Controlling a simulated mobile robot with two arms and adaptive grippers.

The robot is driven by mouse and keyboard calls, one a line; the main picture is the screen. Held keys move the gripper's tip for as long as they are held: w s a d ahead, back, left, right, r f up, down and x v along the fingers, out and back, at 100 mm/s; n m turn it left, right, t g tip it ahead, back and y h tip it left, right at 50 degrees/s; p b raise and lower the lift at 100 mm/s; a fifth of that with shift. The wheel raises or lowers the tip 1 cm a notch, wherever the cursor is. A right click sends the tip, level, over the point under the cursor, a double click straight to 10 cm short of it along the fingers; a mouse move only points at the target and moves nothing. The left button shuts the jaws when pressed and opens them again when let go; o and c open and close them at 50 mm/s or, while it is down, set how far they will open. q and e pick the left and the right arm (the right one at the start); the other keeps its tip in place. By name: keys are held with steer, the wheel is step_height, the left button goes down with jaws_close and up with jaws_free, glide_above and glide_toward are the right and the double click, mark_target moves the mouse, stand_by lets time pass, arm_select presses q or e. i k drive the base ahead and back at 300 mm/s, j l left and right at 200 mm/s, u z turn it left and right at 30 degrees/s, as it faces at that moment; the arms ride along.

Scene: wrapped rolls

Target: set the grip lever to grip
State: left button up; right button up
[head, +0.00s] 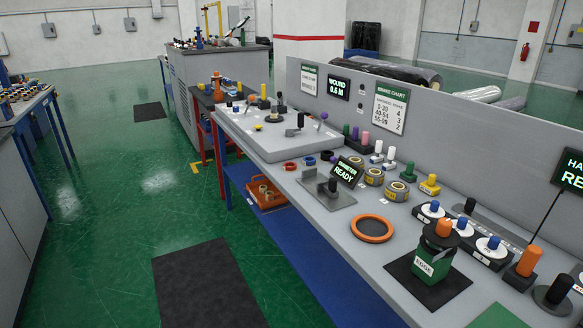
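A raised grey control panel (268,140) stands at the far end of the long grey bench. Several small levers and knobs stand on it: a black-topped lever (300,120), a purple-tipped lever (322,118) leaning to one side, and another black-handled one (281,99) near the back. I cannot read any label on them, so I cannot tell which is the grip lever or how it is set. Neither of my grippers is in view.
A display (339,88) above the panel reads WOUND 0.0 M, beside a brake chart (389,107). A small READY display (346,172), an orange ring (372,228), tape rolls, coloured pegs and a green EDGE box (432,266) crowd the bench. Green floor at left is mostly clear.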

mark_target(251, 97)
steer(key=i+j, duration=0.55)
steer(key=i, duration=0.15)
steer(key=i+j, duration=0.55)
steer(key=i, duration=0.2)
